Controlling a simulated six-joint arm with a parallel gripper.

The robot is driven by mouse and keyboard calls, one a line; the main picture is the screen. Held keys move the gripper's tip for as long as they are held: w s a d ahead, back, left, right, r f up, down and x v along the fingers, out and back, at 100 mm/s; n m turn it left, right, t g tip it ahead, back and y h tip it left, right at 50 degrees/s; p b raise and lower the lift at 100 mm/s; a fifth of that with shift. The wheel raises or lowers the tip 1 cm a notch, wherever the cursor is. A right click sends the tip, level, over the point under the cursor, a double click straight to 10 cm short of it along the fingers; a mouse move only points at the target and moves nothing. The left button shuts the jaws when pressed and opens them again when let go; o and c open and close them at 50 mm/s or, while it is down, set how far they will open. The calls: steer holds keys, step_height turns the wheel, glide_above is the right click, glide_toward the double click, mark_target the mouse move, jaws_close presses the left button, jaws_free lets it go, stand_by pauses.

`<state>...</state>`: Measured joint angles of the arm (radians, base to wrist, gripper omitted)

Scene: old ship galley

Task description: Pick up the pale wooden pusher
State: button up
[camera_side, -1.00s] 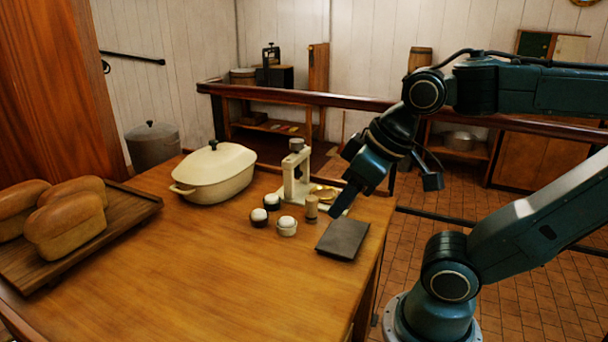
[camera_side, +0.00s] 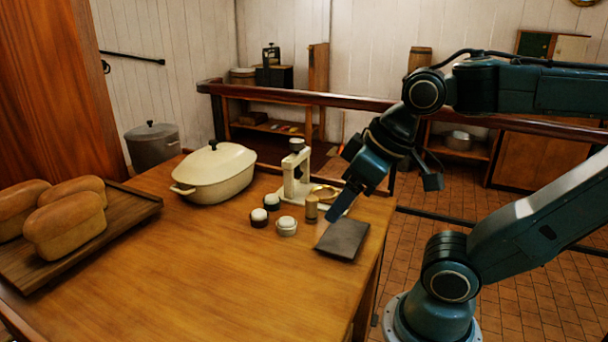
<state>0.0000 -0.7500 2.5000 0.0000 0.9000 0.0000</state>
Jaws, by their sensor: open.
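The pale wooden pusher (camera_side: 311,208) is a small upright cylinder on the wooden table, near its right side. It stands just in front of a cream press-like device (camera_side: 297,182). My gripper (camera_side: 338,208) is just to the right of the pusher, pointing down and left, above the back edge of a dark flat slab. The jaws are open and nothing shows between them. The side view does not show clearly how far apart the fingers are. The pusher appears apart from the fingers.
The dark slab (camera_side: 343,239) lies in front of my gripper. A cream lidded casserole (camera_side: 215,173) and a board (camera_side: 140,205) with loaves are further left. The table's front middle is clear.

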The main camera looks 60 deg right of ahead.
steer(key=shift+w, duration=0.1)
steer(key=w+d+m+g+h, duration=0.1)
steer(key=w+d+m+g, duration=0.2)
steer(key=w+d+m, duration=0.75)
steer(key=w+d+f+m+g, duration=0.1)
steer(key=w+d+f, duration=0.1)
steer(key=d, duration=0.4)
steer(key=w+d+f+m, duration=0.2)
steer(key=d+f, duration=0.2)
steer(key=d, duration=0.2)
steer(key=w+d+f+m+g+y, duration=0.1)
steer(key=w+d+f, duration=0.2)
steer(key=d+f, duration=0.1)
steer(key=shift+d+g, duration=0.3)
steer(key=shift+d, duration=0.6)
steer(key=shift+w+m, duration=0.1)
steer(key=shift+m, duration=0.15)
